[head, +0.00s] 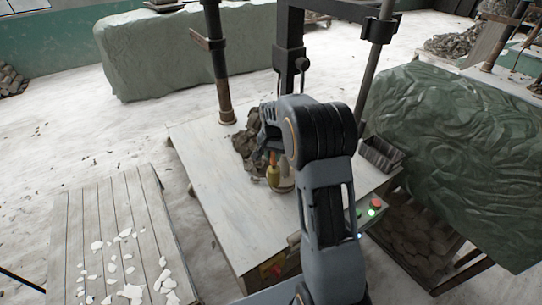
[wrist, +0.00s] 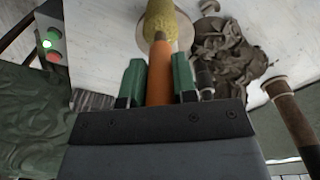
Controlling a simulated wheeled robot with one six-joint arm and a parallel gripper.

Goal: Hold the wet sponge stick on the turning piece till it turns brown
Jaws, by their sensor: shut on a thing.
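My gripper (wrist: 158,80) has green-padded fingers shut on the orange handle (wrist: 160,62) of the sponge stick. The stick's yellow sponge head (wrist: 160,20) points away from the fingers in the wrist view. In the head view the sponge head (head: 273,176) hangs low over the worktable. A pale piece (head: 287,181) stands beside and partly behind it, on a pale round base. In the wrist view a pale disc (wrist: 184,42) shows around and behind the sponge. I cannot tell whether sponge and piece touch. No brown shows clearly on the piece.
A heap of grey-brown clay trimmings (head: 247,150) lies beside the piece. A dark post (head: 219,70) stands at the table's back corner. A control box with lit green button (head: 372,211) and a small dark bin (head: 382,154) are at the right. The table's left side is clear.

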